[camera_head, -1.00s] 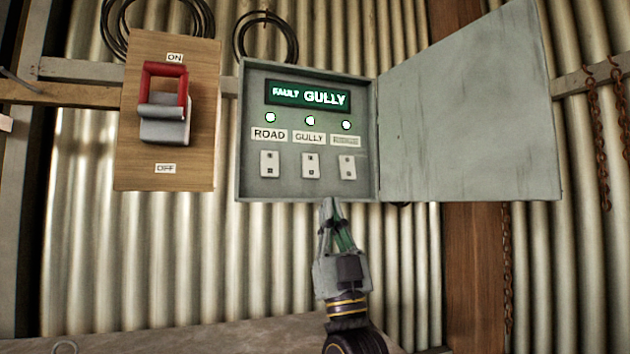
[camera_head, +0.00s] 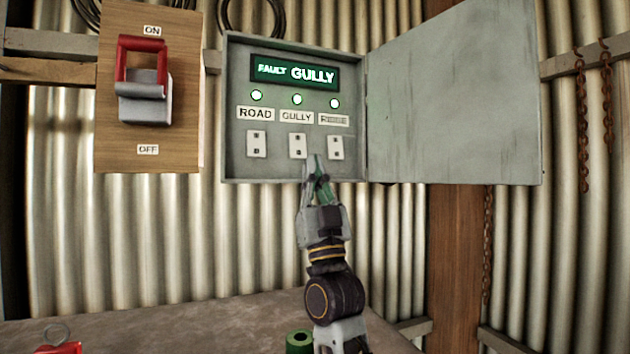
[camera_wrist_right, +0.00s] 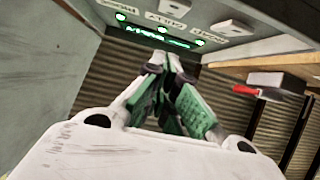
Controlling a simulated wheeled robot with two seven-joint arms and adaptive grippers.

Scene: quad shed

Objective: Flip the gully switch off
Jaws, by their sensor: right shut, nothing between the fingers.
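The gully switch (camera_head: 297,146) is a small white plate under the GULLY label, the middle of three in an open grey box. It also shows at the top of the right wrist view (camera_wrist_right: 175,7). My right gripper (camera_head: 315,162) is shut and empty. In the head view its tips overlap the box's lower part, just below and right of the gully switch; I cannot tell whether they touch it. The wrist view shows its fingers (camera_wrist_right: 166,62) pointing at the box. The green display (camera_head: 295,72) reads FAULT GULLY. My left gripper is not in view.
The road switch (camera_head: 256,144) and a third switch (camera_head: 335,148) flank the gully one. The box door (camera_head: 455,95) stands open to the right. A red-handled lever (camera_head: 143,85) is on a wooden board at left. A bench (camera_head: 180,325) lies below.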

